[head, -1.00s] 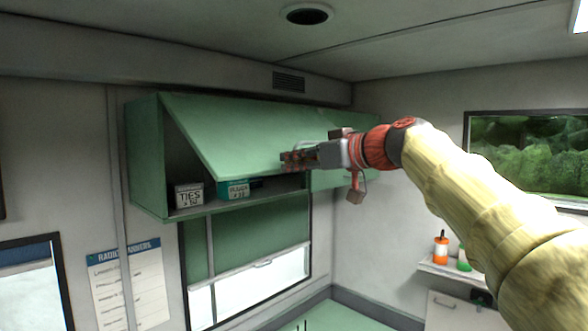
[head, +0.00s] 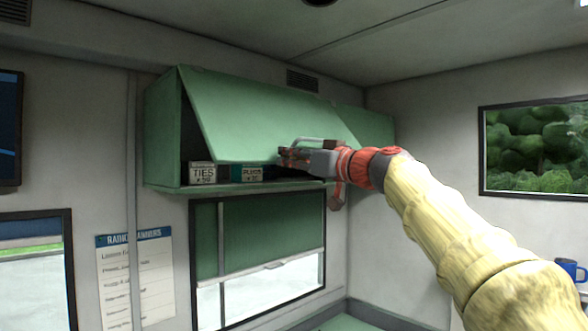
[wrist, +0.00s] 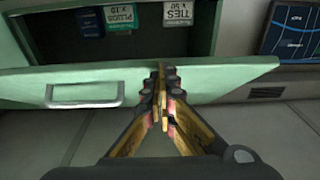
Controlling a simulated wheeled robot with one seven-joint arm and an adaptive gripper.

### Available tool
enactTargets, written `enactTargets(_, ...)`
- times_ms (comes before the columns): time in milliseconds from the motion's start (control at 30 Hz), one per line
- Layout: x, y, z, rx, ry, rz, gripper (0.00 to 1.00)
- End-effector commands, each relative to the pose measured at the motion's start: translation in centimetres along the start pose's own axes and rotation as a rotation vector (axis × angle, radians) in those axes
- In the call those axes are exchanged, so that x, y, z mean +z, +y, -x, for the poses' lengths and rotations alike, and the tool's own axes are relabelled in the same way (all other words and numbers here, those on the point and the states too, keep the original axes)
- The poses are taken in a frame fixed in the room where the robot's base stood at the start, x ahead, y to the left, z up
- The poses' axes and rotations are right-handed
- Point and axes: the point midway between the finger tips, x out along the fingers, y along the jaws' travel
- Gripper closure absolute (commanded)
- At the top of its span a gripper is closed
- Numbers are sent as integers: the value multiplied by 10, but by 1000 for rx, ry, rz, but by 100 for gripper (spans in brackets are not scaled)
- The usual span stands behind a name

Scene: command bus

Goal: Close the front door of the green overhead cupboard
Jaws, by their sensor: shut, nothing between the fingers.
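The green overhead cupboard (head: 163,135) hangs on the back wall. Its front door (head: 235,115) is hinged at the top and tilts outward, partly open, leaving a dark gap at the left side and below. My gripper (head: 283,156) is shut and empty at the door's lower edge, close to the handle (head: 318,141). In the wrist view, my fingertips (wrist: 162,75) overlap the door panel (wrist: 215,78), with the handle (wrist: 85,95) to their left. The fingertips appear to be at the door; exact contact is unclear.
Boxes labelled TIES (head: 203,173) and PLUGS (head: 246,174) stand inside the cupboard, behind the door's lower edge. A window (head: 262,250) is below the cupboard and another window (head: 535,148) is at the right. A blue mug (head: 570,268) stands at the far right.

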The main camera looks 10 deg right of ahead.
Motion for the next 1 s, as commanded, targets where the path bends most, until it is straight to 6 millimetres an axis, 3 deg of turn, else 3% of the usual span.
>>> enactTargets(33, 13, 0, -4, -2, 13, -1, 100)
enactTargets(667, 66, 0, -60, -2, 144, 0, 100)
enactTargets(1000, 100, 0, -116, -2, 142, -2, 100)
